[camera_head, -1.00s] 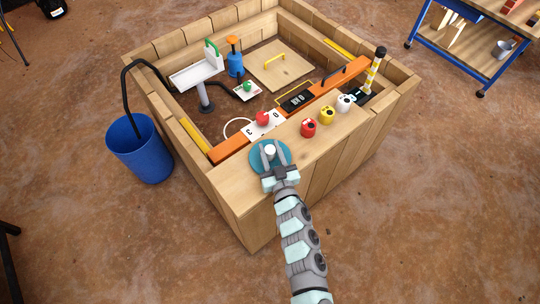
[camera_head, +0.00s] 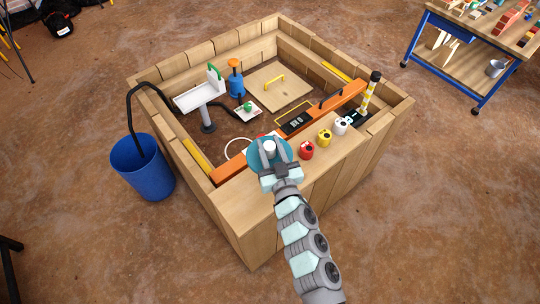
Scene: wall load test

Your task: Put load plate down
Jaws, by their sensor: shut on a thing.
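The load plate is a blue-teal round disc (camera_head: 255,155) with a white post at its middle. My gripper (camera_head: 270,151) is shut on this post, with one finger on each side. The plate is over the front wall top of the wooden box (camera_head: 250,207), close to the orange beam (camera_head: 231,170). It hides most of a white card lying by the beam. I cannot tell whether the plate touches the wood or hangs just above it.
Red (camera_head: 306,150), yellow (camera_head: 324,137) and white (camera_head: 340,126) small weights stand right of the plate on the wall top. A striped post (camera_head: 369,91) stands beyond them. A blue bucket (camera_head: 142,168) is outside at left. The front left wall top is bare.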

